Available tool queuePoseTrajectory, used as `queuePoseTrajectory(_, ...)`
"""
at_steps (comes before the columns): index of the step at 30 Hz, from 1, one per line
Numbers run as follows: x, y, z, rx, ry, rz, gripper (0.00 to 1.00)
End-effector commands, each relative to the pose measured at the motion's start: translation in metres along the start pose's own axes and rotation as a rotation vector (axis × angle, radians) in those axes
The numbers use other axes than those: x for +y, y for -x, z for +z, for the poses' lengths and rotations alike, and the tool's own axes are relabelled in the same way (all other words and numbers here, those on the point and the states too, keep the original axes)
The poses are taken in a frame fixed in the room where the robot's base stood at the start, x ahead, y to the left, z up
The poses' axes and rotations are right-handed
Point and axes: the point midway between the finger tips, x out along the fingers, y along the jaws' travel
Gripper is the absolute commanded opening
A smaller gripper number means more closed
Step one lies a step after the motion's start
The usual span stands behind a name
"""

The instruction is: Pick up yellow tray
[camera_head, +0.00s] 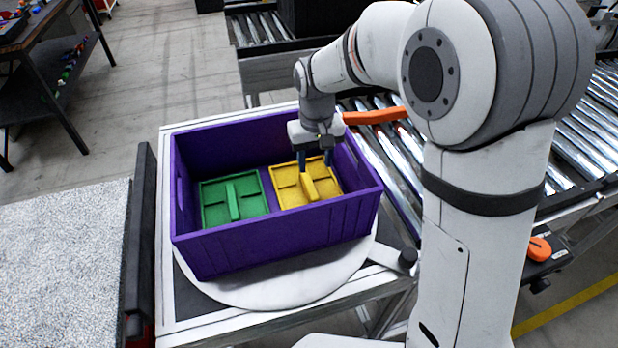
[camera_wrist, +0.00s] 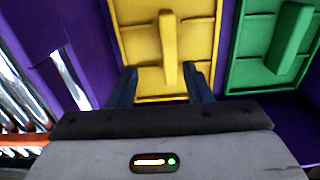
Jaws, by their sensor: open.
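The yellow tray (camera_head: 291,197) lies in the right part of the purple crate (camera_head: 290,239), with a raised handle bar across its middle. My gripper (camera_head: 315,168) is open above the tray's back part, inside the crate. In the wrist view the yellow tray (camera_wrist: 146,46) fills the upper middle, and its handle bar runs between the two dark fingers of my gripper (camera_wrist: 163,82). The fingers appear apart from the handle, one on each side. Whether they reach down to handle height cannot be told.
A green tray (camera_head: 250,188) lies beside the yellow one on the left; it also shows in the wrist view (camera_wrist: 258,45). The crate walls stand close around both trays. A roller conveyor (camera_head: 393,163) and an orange bar (camera_head: 375,116) lie to the right.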

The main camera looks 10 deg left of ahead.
Motion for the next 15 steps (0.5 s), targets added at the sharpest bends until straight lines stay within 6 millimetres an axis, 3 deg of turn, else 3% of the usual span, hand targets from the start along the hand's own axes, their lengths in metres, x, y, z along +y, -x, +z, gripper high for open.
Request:
queuePoseTrajectory(4, -0.01, -0.016, -0.007, -0.009, 0.018, 0.0, 0.45)
queuePoseTrajectory(15, -0.017, -0.059, -0.003, -0.013, 0.023, 0.0, 0.45)
